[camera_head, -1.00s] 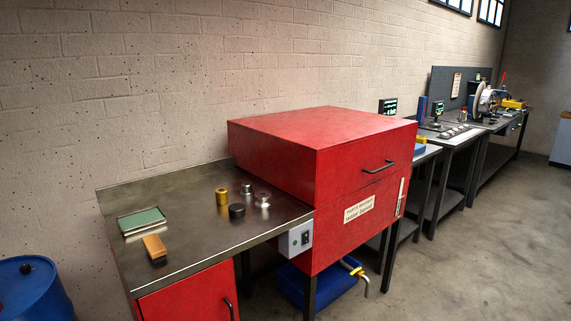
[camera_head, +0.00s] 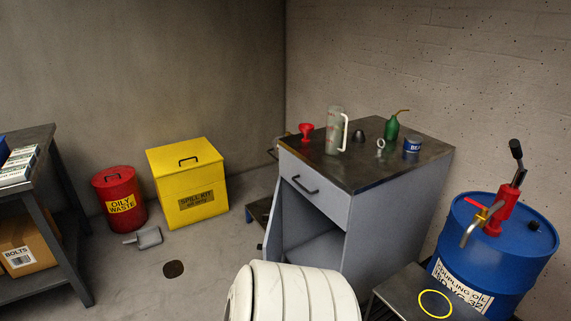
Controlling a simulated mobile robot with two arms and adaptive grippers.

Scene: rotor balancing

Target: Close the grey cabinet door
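The grey cabinet (camera_head: 393,225) stands right of centre in the head view, with a dark worktop and a drawer (camera_head: 312,184) that is shut. Below the drawer the compartment is open, and its inside (camera_head: 318,253) shows. The grey cabinet door (camera_head: 274,228) stands open at the left side of the compartment, seen nearly edge-on. The lower part of the compartment is hidden by a white ribbed shape in front. Neither of my grippers is in view.
A blue drum (camera_head: 490,250) with a red pump and a low dark stand (camera_head: 410,292) are right of the cabinet. A yellow spill kit bin (camera_head: 188,182) and red oily waste can (camera_head: 120,200) stand left.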

